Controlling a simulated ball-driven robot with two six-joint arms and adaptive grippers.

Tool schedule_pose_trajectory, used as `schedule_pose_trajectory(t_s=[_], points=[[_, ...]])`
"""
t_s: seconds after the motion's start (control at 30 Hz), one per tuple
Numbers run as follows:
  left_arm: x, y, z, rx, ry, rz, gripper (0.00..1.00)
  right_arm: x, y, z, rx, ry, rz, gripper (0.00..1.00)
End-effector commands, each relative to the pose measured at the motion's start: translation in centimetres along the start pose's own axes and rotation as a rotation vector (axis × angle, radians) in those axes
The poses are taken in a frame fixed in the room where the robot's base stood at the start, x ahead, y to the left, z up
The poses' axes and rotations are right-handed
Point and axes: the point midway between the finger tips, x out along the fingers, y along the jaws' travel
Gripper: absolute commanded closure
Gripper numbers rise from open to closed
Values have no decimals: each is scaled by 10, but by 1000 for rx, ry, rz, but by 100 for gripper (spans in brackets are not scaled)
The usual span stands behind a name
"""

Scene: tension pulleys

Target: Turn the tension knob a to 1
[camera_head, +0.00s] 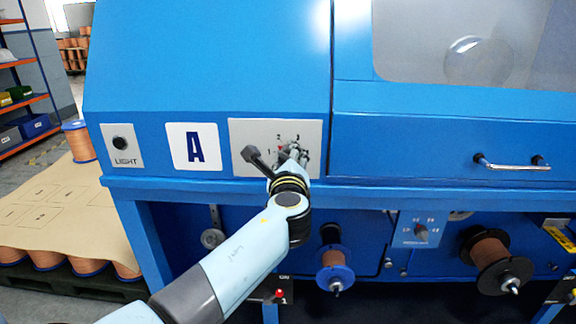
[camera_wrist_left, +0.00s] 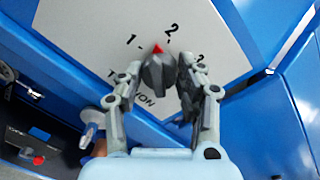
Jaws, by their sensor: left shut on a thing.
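The tension knob (camera_wrist_left: 158,49) sits on a pale panel (camera_wrist_left: 85,28) marked 1, 2 and 3, with the word TENSION below, partly covered. In the head view the panel (camera_head: 314,130) is right of the large letter A, and the red tip (camera_head: 281,149) shows beside my fingers. My left gripper (camera_wrist_left: 174,75) is shut on the knob, its fingers hiding most of it; it also shows in the head view (camera_head: 290,154). My right gripper is not in view.
A LIGHT panel (camera_head: 123,146) with a black knob is at the left, beside the A label (camera_head: 194,147). A metal handle (camera_head: 512,163) sticks out at the right. Wire spools (camera_head: 337,270) and a smaller dial panel (camera_head: 420,231) are below the ledge.

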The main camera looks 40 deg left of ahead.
Motion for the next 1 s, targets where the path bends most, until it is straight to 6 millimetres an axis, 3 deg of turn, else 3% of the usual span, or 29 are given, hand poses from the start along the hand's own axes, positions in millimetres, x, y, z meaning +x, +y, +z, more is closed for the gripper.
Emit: schedule_pose_trajectory(t_s=[0.5, 1.0], points=[[0, 3, -1, -442, 30, 11, 96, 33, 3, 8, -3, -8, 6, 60], [0, 3, 0, -626, 43, 17, 96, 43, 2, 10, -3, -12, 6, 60]])
